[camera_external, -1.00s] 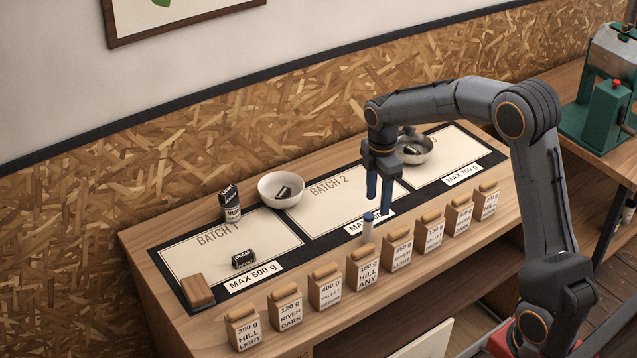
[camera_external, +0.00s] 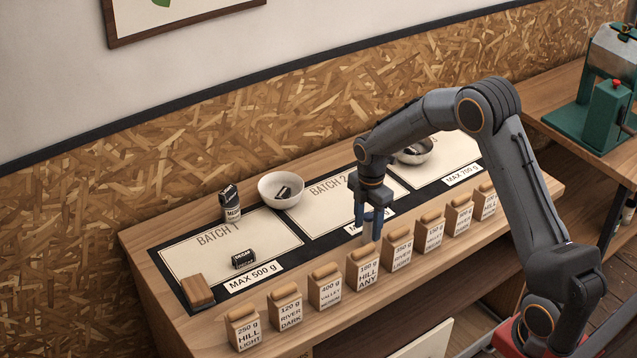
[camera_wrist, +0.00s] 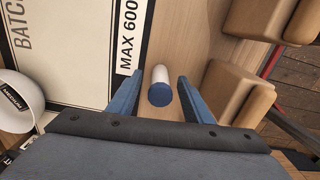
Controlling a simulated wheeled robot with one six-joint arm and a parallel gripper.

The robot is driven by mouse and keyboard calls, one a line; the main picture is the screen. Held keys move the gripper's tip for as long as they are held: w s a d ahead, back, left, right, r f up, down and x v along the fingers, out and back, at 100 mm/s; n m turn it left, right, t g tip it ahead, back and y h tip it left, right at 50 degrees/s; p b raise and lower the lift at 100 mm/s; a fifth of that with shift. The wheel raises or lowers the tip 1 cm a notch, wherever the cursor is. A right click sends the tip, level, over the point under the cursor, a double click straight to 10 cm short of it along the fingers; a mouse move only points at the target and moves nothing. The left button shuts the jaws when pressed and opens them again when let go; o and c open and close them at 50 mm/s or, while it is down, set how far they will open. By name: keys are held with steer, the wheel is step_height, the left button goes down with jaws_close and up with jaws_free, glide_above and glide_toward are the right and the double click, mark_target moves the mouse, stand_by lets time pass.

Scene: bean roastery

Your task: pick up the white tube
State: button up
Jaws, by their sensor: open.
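The white tube (camera_wrist: 160,77) with a blue cap stands on the wooden counter between the Batch 2 mat and the row of bags. In the wrist view it lies between my two blue fingers, with a gap on each side. In the external view its white body (camera_external: 367,235) is mostly hidden by my fingers. My gripper (camera_external: 368,230) is open and points down around the tube, not closed on it.
A bag labelled Hill Any (camera_external: 363,270) stands just in front of the tube, among several tan bags along the counter's front edge. The Batch 2 mat (camera_external: 330,212) lies behind. A white bowl (camera_external: 281,189) sits farther left.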

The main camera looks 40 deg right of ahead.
steer(key=shift+f, duration=1.05)
steer(key=c, duration=1.1)
